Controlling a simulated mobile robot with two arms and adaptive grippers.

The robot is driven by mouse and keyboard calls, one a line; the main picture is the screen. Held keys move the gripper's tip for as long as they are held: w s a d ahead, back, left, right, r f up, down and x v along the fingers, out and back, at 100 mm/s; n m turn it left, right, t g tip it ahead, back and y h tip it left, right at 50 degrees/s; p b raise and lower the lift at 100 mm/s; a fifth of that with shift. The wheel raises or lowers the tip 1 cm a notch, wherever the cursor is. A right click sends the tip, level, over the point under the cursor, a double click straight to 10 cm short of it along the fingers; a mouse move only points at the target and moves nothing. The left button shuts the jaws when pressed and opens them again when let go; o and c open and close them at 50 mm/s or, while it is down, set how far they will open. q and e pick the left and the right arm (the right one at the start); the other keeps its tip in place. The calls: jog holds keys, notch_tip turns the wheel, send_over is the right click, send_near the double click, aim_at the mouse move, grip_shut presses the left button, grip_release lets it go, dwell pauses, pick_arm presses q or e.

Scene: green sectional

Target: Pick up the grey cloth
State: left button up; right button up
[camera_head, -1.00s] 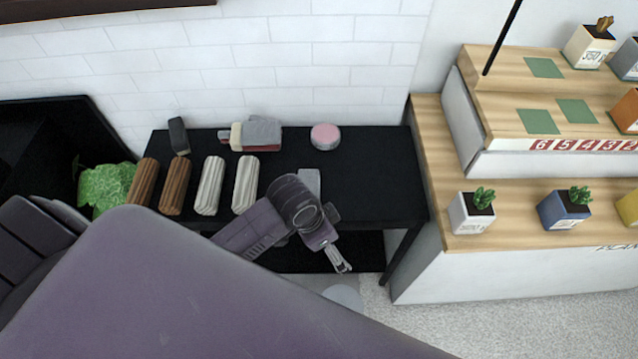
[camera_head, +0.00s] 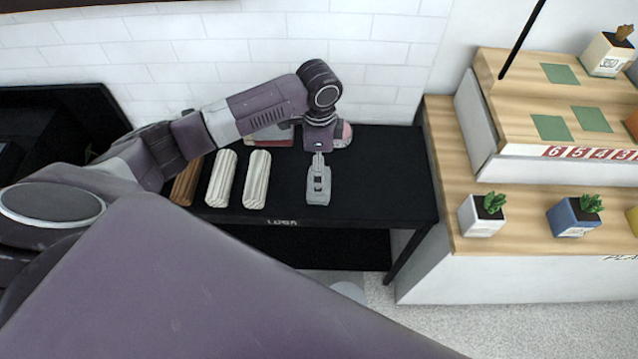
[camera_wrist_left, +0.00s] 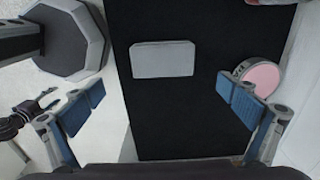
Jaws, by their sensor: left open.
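The grey cloth (camera_wrist_left: 163,60) lies flat as a folded rectangle on the black table, in the left wrist view between and ahead of my fingers. In the head view the cloth (camera_head: 318,199) is at the table's middle, partly covered by my gripper. My left gripper (camera_head: 318,172) points down over it; in the wrist view the gripper (camera_wrist_left: 160,92) has its fingers spread wide, with nothing between the tips. A dark jointed part at the wrist view's left edge looks like my right gripper (camera_wrist_left: 38,112); its state is unclear.
A pink round tin (camera_wrist_left: 264,77) stands near the wall side. Striped rolls (camera_head: 256,180) lie on the black table (camera_head: 385,190) left of the cloth. My arm hides things at the back. A wooden shelf (camera_head: 440,160) with potted plants stands right. The table's right part is clear.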

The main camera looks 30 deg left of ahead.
pick_arm(q)
jog(key=shift+w+a+r, duration=0.15)
jog(key=shift+a+r, duration=0.1)
jog(key=shift+a, duration=0.15)
jog(key=shift+f, duration=0.15)
notch_tip(320, 180, down, 7)
jog(key=shift+d+f+p, duration=0.15)
jog(key=shift+p, duration=0.4)
jog(key=c, duration=1.1)
jog(key=shift+c, duration=0.2)
notch_tip(320, 180, up, 20)
jog(key=b, duration=0.1)
